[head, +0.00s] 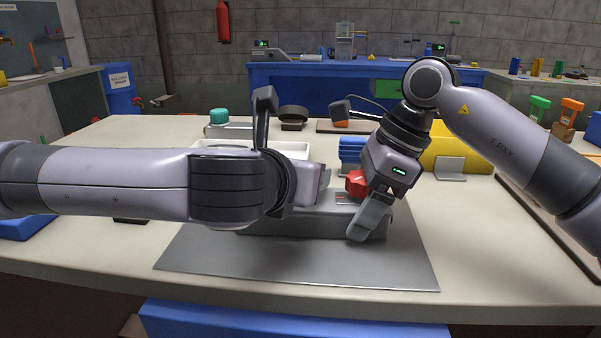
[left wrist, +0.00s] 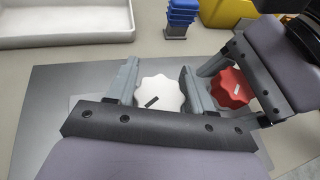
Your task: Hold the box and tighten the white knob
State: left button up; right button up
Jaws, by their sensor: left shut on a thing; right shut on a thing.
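The grey box (head: 300,226) lies on a flat grey mat (head: 410,272). A red knob (head: 357,184) stands on its right part, and it also shows in the left wrist view (left wrist: 231,88). The white knob (left wrist: 160,94), with a dark pointer mark, sits left of the red one; my left gripper hides it in the head view. My left gripper (head: 320,186) has one finger on each side of the white knob and is shut on it. My right gripper (head: 370,212) straddles the box around the red knob, one finger down the front face, shut on the box.
A white tray (head: 298,147), blue stacked bins (head: 350,150) and a yellow bin (head: 475,150) stand behind the box. A teal-capped jar (head: 219,116) and a dark round object (head: 293,113) lie farther back. The bench is clear at front right.

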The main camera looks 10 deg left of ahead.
pick_arm(q)
jog(key=m+g+h, duration=0.1)
jog(key=m+h, duration=0.1)
jog(key=m+g+h, duration=0.1)
jog(key=m+h, duration=0.1)
jog(key=shift+s+d, duration=0.15)
jog(key=shift+d, duration=0.05)
jog(key=shift+s+d+m+g+h, duration=0.15)
jog(key=shift+m+g+h, duration=0.55)
jog(key=shift+m+h, duration=0.3)
jog(key=o, duration=1)
jog(key=v, duration=1.2)
